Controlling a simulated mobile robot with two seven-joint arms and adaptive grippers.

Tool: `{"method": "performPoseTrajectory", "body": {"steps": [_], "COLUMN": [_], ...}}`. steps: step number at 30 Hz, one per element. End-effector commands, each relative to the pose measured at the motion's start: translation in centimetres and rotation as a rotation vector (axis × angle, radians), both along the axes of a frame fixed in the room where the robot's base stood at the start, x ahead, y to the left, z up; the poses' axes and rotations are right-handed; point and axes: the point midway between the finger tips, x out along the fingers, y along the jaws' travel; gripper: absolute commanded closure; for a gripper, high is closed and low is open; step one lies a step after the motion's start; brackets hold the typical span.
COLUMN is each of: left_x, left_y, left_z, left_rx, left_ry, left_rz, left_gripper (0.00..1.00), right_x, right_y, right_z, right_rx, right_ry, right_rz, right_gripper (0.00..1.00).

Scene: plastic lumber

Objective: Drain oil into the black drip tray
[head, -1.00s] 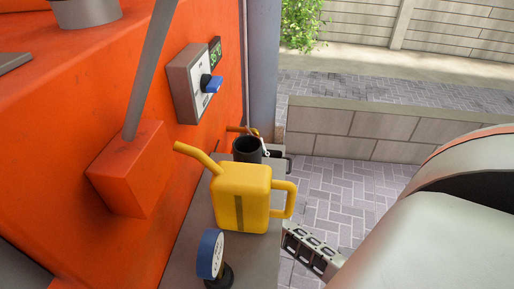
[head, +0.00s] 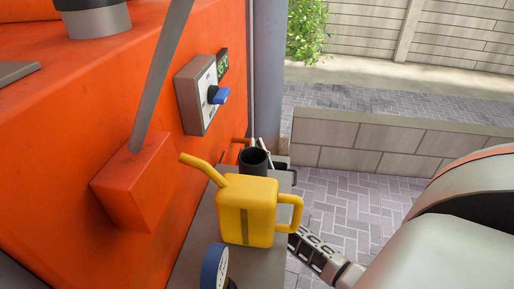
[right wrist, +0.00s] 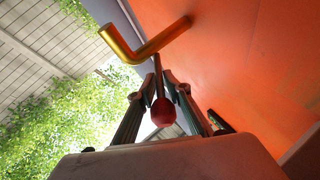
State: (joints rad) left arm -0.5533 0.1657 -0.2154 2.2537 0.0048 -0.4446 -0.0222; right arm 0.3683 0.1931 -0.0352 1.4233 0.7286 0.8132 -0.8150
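The brass-coloured bent pipe (right wrist: 140,50) comes out of the orange machine wall in the right wrist view. A red ball knob on a thin rod (right wrist: 165,112) hangs below it, between the two fingers of my right gripper (right wrist: 162,85). The fingers stand apart at either side of the knob; whether they touch the rod is unclear. In the head view my right gripper (head: 308,248) is beside the yellow oil can, its tips partly hidden by the can. I cannot make out the black drip tray for certain. My left gripper is not in view.
The yellow can (head: 247,210) stands on a grey ledge (head: 195,245) with a black cylinder (head: 253,161) behind it and a blue round gauge (head: 214,268) in front. A control box (head: 197,95) with a blue knob is on the orange machine (head: 90,100). Paving lies to the right.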

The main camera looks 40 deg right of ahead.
Motion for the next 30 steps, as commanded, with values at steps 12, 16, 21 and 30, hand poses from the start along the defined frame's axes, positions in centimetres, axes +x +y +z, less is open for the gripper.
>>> {"method": "performPoseTrajectory", "body": {"steps": [12, 16, 21, 30], "left_x": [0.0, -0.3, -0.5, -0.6], "left_y": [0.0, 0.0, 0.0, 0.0], "left_z": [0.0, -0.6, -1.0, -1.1], "left_rx": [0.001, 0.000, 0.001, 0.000], "left_ry": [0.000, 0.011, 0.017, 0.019], "left_rz": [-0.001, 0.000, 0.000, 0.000], "left_gripper": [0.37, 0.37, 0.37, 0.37], "right_x": [-0.4, -0.5, -0.6, -0.6], "right_y": [-0.6, -1.1, -1.2, -1.3], "right_z": [-0.1, -0.4, -0.3, -0.4], "right_rx": [-0.009, -0.007, 0.001, 0.001], "right_ry": [0.002, 0.005, 0.002, 0.002], "right_rz": [0.106, 0.194, 0.246, 0.256], "right_gripper": [1.00, 1.00, 1.00, 1.00]}}
